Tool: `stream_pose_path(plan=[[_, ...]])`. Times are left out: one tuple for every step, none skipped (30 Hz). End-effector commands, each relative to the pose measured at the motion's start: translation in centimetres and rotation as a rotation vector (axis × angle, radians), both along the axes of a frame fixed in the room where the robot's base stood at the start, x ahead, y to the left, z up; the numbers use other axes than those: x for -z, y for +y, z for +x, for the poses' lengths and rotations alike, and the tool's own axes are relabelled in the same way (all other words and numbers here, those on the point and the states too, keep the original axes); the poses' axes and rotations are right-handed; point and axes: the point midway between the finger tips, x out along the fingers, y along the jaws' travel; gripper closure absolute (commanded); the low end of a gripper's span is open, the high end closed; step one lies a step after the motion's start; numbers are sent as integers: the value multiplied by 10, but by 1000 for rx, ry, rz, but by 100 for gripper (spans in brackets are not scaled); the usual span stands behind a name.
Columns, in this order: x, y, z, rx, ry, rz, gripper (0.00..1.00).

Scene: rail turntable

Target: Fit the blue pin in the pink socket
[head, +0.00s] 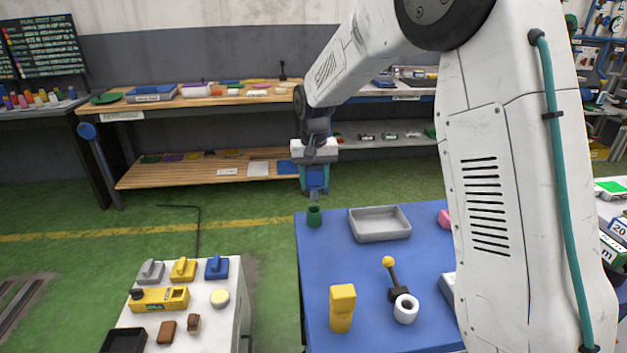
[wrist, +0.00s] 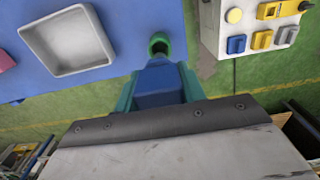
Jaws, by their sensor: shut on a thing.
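My gripper (head: 315,188) hangs above the far left corner of the blue table, its teal fingers shut on the blue pin (head: 317,178). The blue pin also shows between the fingers in the wrist view (wrist: 158,86); its lower end is hard to make out. A green socket (head: 314,217) stands on the table just below the gripper, and it shows past the pin in the wrist view (wrist: 159,44). A pink thing (head: 445,218), which may be the pink socket, stands right of the tray, partly hidden by my arm. Its edge shows at the far left in the wrist view (wrist: 5,60).
A grey tray (head: 380,237) lies between the green socket and the pink thing. Nearer on the blue table (head: 370,330) are a yellow block (head: 342,307), a yellow-knobbed lever (head: 393,278) and a white ring (head: 406,309). A white side table (head: 230,300) holds several small items.

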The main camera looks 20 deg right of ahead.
Motion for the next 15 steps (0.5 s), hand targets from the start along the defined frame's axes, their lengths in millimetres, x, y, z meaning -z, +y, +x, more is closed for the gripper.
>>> stream_pose_path(plan=[[-1,0,0,0,-1,0,87],[-2,0,0,0,-1,0,87],[-3,0,0,0,-1,0,87],[-5,0,0,0,-2,0,87],[-8,0,0,0,-2,1,87],[-11,0,1,0,-3,0,87],[-13,0,1,0,-3,0,87],[-15,0,0,0,-2,1,87],[-18,0,0,0,-1,0,87],[-21,0,0,0,-1,0,87],[-23,0,0,0,-1,0,87],[-27,0,0,0,-2,1,87],[-29,0,1,0,-3,0,87],[-32,0,1,0,-3,0,87],[-35,0,1,0,-2,1,87]])
